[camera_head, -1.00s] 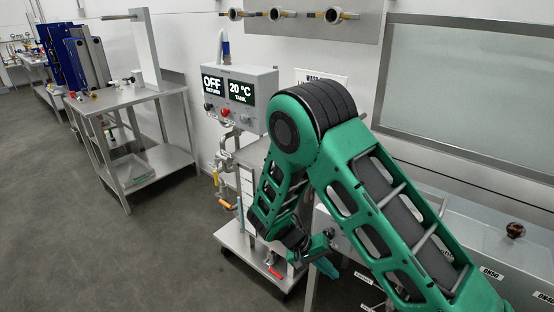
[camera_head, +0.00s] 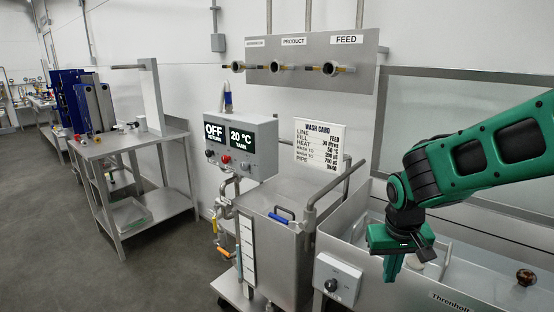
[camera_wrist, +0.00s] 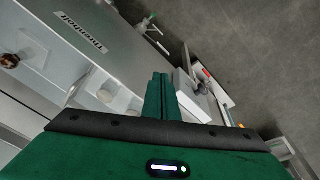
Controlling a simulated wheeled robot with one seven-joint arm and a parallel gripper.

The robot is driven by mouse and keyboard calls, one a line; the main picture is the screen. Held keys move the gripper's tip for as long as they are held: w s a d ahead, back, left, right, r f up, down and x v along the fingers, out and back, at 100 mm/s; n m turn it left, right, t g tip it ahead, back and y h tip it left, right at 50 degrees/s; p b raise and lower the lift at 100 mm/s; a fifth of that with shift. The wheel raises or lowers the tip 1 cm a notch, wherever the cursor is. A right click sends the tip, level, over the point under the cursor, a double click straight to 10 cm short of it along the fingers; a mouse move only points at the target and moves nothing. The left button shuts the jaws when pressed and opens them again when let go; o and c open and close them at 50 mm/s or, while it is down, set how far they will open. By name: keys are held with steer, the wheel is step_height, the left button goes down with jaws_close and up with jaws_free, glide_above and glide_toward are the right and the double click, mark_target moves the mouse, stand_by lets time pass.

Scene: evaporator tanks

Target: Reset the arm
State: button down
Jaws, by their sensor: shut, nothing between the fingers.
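My green arm reaches in from the right edge of the head view. My gripper (camera_head: 392,266) points down over the steel basin at the lower right. Its two fingers are together with nothing between them. The wrist view also shows the closed fingers (camera_wrist: 158,97), with the basin on the left and the grey floor at the upper right. The fingertips look clear of the surfaces around them, though the exact height cannot be told.
A wheeled steel tank (camera_head: 285,235) with a control box (camera_head: 240,146) reading OFF and 20 °C stands left of my gripper. A wash card (camera_head: 322,150) is behind it. A brown knob (camera_head: 525,277) is at the right. A steel table (camera_head: 130,143) stands further left, beside open floor.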

steer(key=s+d+r+t+y, duration=0.1)
steer(key=s+d+r+t, duration=0.15)
steer(key=s+r, duration=0.3)
steer(key=s+d+m+g, duration=0.2)
steer(key=s+d, duration=0.3)
steer(key=s, duration=0.3)
steer(key=s+d+m+g, duration=0.2)
steer(key=s+d, duration=0.4)
steer(key=s, duration=0.3)
steer(key=shift+d+f+m, duration=0.2)
steer(key=shift+f+m, duration=0.1)
steer(key=shift+m, duration=0.6)
steer(key=shift+g, duration=0.25)
steer(key=shift+w+f, duration=0.25)
steer(key=shift+w, duration=0.35)
